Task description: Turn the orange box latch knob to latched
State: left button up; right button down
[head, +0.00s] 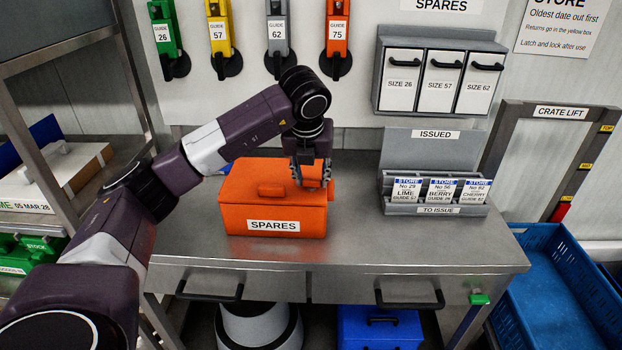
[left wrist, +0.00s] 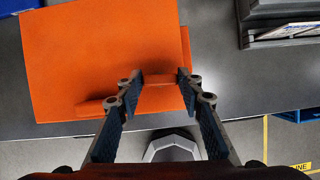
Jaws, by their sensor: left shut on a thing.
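The orange box (head: 245,207) with a SPARES label stands lid closed on the grey bench. It fills the upper left of the left wrist view (left wrist: 95,50). My left gripper (head: 312,178) points down at the right part of the box. In the left wrist view its two fingertips (left wrist: 158,88) are on either side of an orange latch knob (left wrist: 158,97), shut on it. The gripper mostly hides the knob in the head view, so I cannot tell its turn position. My right gripper is not in view.
A lid handle (head: 271,190) sits left of my gripper. The grey ISSUED rack (head: 435,210) with several cards stands right on the bench (head: 350,240). Guides hang on the wall behind. A blue crate (head: 560,290) stands at the right. The bench between box and rack is clear.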

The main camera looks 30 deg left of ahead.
pick_arm(q)
jog(key=shift+n, duration=0.5)
jog(key=o, duration=1.2)
jog(key=shift+c, duration=0.2)
jog(key=v, duration=1.2)
jog(key=shift+d, duration=0.25)
jog(key=shift+w, duration=0.1)
jog(key=shift+f, duration=0.1)
